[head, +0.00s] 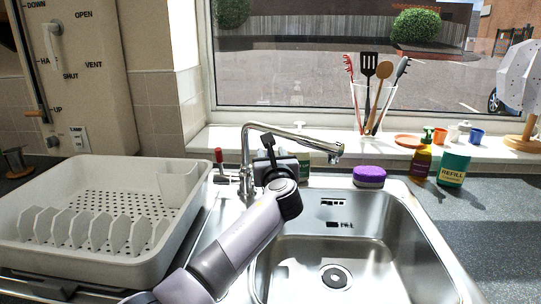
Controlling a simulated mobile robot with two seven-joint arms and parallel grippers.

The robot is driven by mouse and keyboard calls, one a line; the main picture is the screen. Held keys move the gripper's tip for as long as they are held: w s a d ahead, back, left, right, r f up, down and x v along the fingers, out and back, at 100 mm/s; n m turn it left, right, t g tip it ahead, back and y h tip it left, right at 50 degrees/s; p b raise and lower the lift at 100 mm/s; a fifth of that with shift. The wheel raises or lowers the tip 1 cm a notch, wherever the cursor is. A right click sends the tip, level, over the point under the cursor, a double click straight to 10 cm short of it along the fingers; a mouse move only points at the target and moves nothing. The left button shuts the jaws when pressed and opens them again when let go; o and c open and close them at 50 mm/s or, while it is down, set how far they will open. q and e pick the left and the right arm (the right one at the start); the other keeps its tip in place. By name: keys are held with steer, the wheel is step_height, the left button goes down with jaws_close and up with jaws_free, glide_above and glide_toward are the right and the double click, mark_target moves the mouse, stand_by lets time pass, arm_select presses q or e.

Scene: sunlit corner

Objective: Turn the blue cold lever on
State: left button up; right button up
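The chrome tap (246,150) stands behind the sink, its spout arching to the right over the basin. A red-tipped lever (218,157) stands upright on the tap's left side. I see no blue lever; the right side of the tap body is hidden behind my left gripper. My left gripper (268,143) is just right of the tap's column and below the spout, pointing away from me. Its fingers are small and dark, and I cannot tell whether they are open or touch anything. My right gripper is out of view.
The steel sink (390,240) is empty. A white dish rack (100,170) fills the left counter. A utensil holder (362,105) is on the windowsill.

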arm_select(q)
steer(key=shift+w+a, duration=0.2)
steer(key=shift+w, duration=0.65)
steer(key=shift+b, duration=0.3)
jaws_close()
